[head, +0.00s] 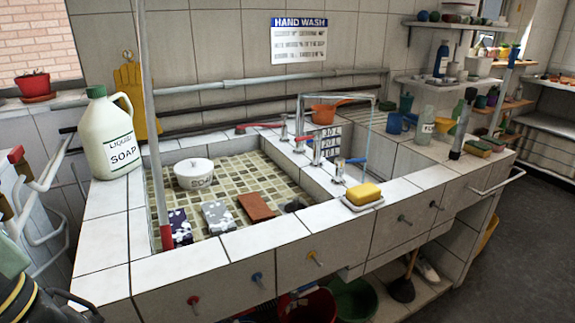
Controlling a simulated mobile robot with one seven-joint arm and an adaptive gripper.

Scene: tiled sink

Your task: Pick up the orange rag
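The orange rag (257,206) is a flat, folded, rust-orange cloth. It lies on the tiled floor of the left sink basin (240,168), towards the front right. A grey-and-white patterned cloth (217,216) lies just left of it, and a dark purple patterned cloth (180,227) lies further left. Part of my arm, black with yellow bands, shows at the bottom left corner, outside the sink and well away from the rag. A dark part there may be my gripper (76,303), but its fingers cannot be made out.
A white soap bowl (194,173) stands behind the cloths. A tall pole (152,120) rises at the basin's left side. A large soap jug (107,133) stands on the left ledge. A yellow sponge on a dish (363,195) sits on the front ledge. The front-left ledge is clear.

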